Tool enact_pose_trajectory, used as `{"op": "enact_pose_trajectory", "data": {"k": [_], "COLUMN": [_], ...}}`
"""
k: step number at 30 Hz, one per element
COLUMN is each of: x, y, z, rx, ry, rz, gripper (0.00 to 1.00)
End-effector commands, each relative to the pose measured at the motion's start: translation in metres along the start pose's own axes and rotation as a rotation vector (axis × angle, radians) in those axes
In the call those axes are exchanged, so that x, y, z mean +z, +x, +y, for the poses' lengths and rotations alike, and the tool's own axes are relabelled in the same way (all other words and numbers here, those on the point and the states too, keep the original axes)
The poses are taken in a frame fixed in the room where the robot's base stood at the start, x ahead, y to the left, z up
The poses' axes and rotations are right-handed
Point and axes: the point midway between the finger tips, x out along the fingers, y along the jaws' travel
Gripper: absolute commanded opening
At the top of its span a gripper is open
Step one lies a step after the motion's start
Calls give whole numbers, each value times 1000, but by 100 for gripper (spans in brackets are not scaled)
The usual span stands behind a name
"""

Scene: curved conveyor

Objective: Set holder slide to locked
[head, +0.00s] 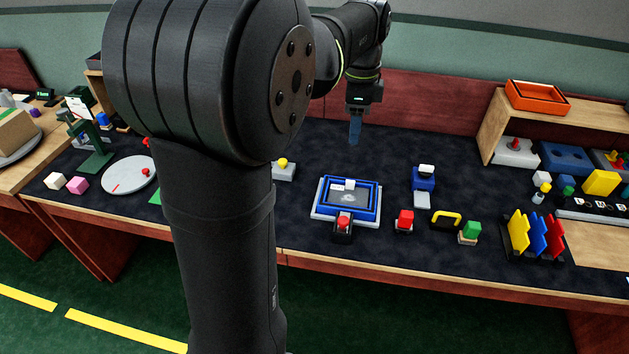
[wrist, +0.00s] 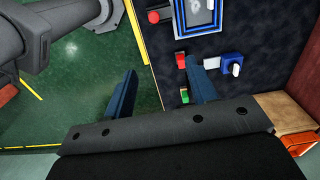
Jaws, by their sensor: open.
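My gripper (head: 355,128) hangs above the back middle of the dark mat, apart from everything below it. In the wrist view its two blue fingers (wrist: 160,88) stand wide apart with nothing between them. A blue-framed holder (head: 318,207) on a pale base lies on the mat, with a small white block (head: 349,184) at its back. A red knob on a black base (head: 343,224) sits at its front edge. A blue block with a white knob (head: 424,178) stands to the right, behind a grey plate (head: 422,200). No label shows which part is the slide.
A red block (head: 405,217), a yellow handle (head: 446,218) and a green block (head: 471,230) stand front right. Beyond them is a rack of coloured plates (head: 537,235). A wooden shelf (head: 490,127) stands back right. The mat behind the holder is clear.

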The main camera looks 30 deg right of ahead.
Motion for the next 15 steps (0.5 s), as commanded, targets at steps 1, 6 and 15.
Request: {"op": "enact_pose_trajectory", "data": {"k": [1, 6, 15], "x": [0, 1, 4], "y": [10, 57, 115], "z": [1, 4, 15], "rx": [6, 9, 7], "ry": [-46, -321, -703], "rz": [-1, -1, 1], "gripper": [52, 52, 52]}}
